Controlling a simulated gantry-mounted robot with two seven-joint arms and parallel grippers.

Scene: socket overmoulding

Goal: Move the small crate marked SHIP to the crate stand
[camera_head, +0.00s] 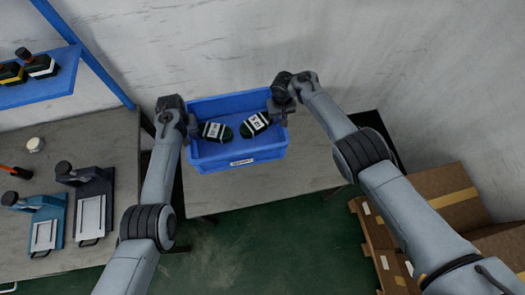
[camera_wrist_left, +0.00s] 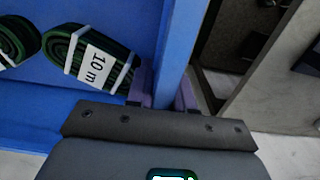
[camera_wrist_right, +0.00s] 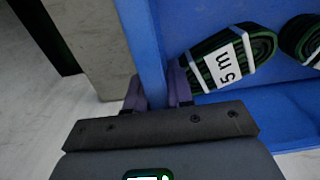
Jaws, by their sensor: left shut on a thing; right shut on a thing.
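A small blue crate (camera_head: 215,162) with a white label on its front wall is at the top middle of the head view, over the grey table (camera_head: 270,187). The label print is too small to read surely. Inside lie two dark green coils, one tagged 10 m (camera_wrist_left: 92,62) and one tagged 5 m (camera_wrist_right: 226,62). My left gripper (camera_head: 189,127) is shut on the crate's left wall, which shows between its fingers in the left wrist view (camera_wrist_left: 163,90). My right gripper (camera_head: 280,107) is shut on the right wall, as the right wrist view shows (camera_wrist_right: 158,92). I cannot tell whether the crate touches the table.
At left, a grey bench (camera_head: 100,125) carries a blue device (camera_head: 45,225) and a dark device (camera_head: 90,200). A blue shelf (camera_head: 40,92) stands above it. Cardboard boxes (camera_head: 440,200) are stacked at right. A wall is close behind. The table's front is clear.

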